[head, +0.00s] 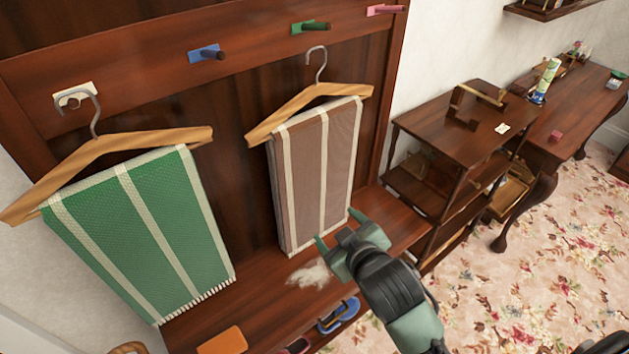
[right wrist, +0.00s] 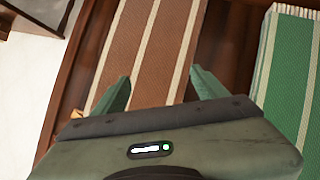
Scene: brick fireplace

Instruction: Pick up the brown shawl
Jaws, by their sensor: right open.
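The brown shawl (head: 309,180) with cream stripes hangs folded over a wooden hanger (head: 295,108) in the head view. In the right wrist view the brown shawl (right wrist: 150,55) fills the space ahead of and between the fingers. My right gripper (head: 334,228) is open in front of the shawl's lower right part. In the right wrist view its two green fingertips (right wrist: 160,85) stand apart with nothing held between them. I cannot tell whether a finger touches the cloth. My left gripper is not in view.
A green shawl (head: 140,235) hangs on another hanger to the left. Blue (head: 206,53), green (head: 311,27) and pink (head: 385,10) pegs line the rail above. A shelf unit (head: 455,130) stands right.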

